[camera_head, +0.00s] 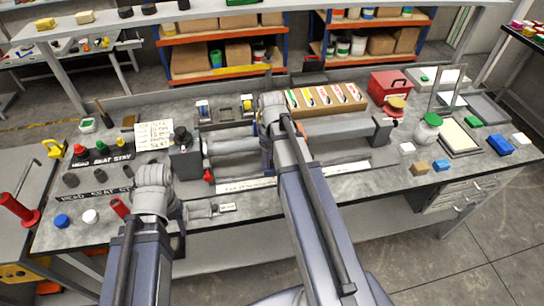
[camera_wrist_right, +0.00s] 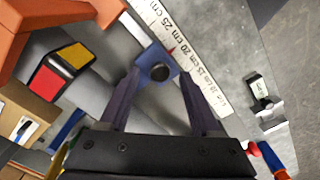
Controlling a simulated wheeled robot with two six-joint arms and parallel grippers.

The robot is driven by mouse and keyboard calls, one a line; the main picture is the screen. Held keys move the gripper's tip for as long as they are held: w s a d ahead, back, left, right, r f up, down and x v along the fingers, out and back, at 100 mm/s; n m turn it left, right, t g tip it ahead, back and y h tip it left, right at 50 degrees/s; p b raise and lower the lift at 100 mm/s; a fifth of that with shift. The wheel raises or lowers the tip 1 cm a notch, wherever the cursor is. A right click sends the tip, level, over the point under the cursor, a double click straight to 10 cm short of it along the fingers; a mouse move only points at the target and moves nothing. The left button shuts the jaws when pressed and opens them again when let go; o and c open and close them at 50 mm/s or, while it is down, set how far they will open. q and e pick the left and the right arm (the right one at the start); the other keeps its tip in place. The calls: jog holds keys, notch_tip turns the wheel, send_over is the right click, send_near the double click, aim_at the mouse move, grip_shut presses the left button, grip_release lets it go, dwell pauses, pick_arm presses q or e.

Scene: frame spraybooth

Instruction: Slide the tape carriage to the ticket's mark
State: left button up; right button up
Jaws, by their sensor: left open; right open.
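The tape carriage (camera_wrist_right: 153,58) is a blue block with a dark round knob on the grey tube, shown in the right wrist view. Its red pointer lies at the edge of the white centimetre scale (camera_wrist_right: 187,58). My right gripper (camera_wrist_right: 159,78) is open, one finger on each side of the carriage; I cannot tell whether they touch it. In the head view my right arm largely hides the carriage, and the scale (camera_head: 245,184) runs along the bench. The ticket (camera_head: 155,134) is a white handwritten card, too small to read surely. My left gripper (camera_head: 179,226) is open at the bench's front.
A dark end block (camera_head: 185,158) stands at the tube's left end and another (camera_head: 381,128) at its right. A box of coloured cards (camera_head: 326,100) is behind the tube. A red toolbox (camera_head: 389,86) and a lidded jar (camera_head: 427,128) stand right. Coloured knobs crowd the left.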

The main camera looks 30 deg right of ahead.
notch_tip(320, 180, up, 7)
jog(key=p, duration=0.6)
jog(key=shift+f, duration=0.1)
jog(key=shift+f, duration=0.1)
jog(key=shift+a, duration=0.3)
jog(key=s+a+f+b, duration=0.1)
jog(key=s+a, duration=0.2)
jog(key=a, duration=0.5)
jog(key=s+a+f+m+b, duration=0.1)
jog(key=s+a+f+b, duration=0.1)
jog(key=s+a, duration=0.2)
jog(key=s+a+f+m+h+b, duration=0.1)
jog(key=s+a, duration=0.3)
jog(key=a, duration=0.7)
jog(key=shift+a+f+b, duration=0.35)
jog(key=shift+b, duration=0.1)
jog(key=shift+d, duration=0.1)
